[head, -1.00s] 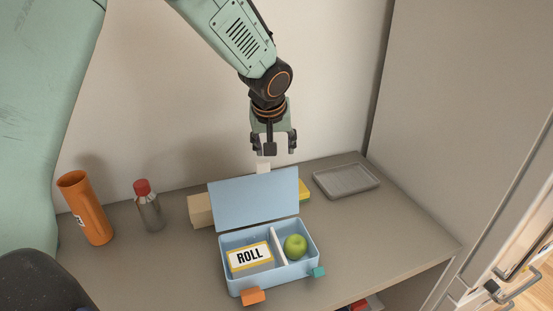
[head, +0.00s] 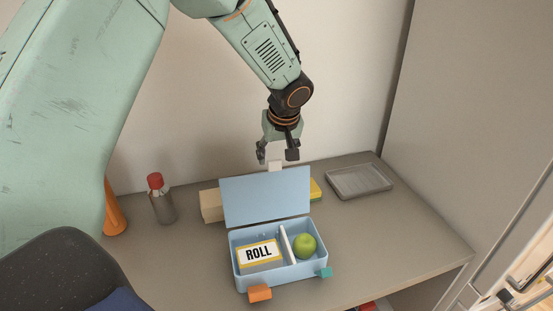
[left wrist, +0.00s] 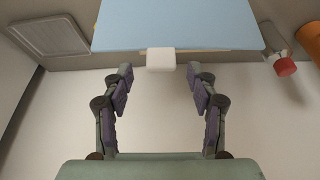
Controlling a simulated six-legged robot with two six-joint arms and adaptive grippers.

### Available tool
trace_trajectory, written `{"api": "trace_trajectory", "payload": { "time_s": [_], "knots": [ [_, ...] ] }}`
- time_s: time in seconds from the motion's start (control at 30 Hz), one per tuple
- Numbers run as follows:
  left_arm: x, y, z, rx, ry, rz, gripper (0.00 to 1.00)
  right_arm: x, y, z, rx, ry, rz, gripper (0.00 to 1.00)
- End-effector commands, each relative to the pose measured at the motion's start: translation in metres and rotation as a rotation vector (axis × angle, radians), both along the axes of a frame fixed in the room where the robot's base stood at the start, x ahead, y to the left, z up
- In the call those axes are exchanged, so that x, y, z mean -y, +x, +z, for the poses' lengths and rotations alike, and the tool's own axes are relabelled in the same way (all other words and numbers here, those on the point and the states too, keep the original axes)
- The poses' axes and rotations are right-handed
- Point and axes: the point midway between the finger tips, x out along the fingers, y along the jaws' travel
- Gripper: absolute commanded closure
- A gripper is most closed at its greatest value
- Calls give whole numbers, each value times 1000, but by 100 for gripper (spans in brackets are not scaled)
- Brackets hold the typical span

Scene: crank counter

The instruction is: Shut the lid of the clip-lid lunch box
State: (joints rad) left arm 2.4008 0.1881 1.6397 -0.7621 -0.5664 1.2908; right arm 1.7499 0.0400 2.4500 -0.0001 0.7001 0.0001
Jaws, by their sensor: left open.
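The blue lunch box (head: 285,278) stands on the counter with its lid (head: 266,197) raised, leaning slightly back. An orange clip (head: 260,293) and a teal clip (head: 323,272) stick out at the front. A white tab (head: 275,165) is at the lid's top edge; it also shows in the left wrist view (left wrist: 160,59). My left gripper (head: 277,156) is open and empty, just above the tab. My right gripper is not in view.
A grey tray (head: 359,181) lies at the back right. A tan block (head: 211,205) and a yellow thing (head: 315,189) are behind the lid. The right counter is clear.

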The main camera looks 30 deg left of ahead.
Motion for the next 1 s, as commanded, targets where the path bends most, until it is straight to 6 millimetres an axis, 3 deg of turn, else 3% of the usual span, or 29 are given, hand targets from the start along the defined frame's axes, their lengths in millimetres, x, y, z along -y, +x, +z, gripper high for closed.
{"api": "trace_trajectory", "payload": {
  "time_s": [0.3,0.73,1.0],
  "knots": [
    [-7,8,-25,-1,0,-2,42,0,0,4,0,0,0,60],
    [-8,10,-30,1,-1,-2,42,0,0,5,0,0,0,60],
    [-8,10,-29,0,0,-1,64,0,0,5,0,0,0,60]
  ]
}}
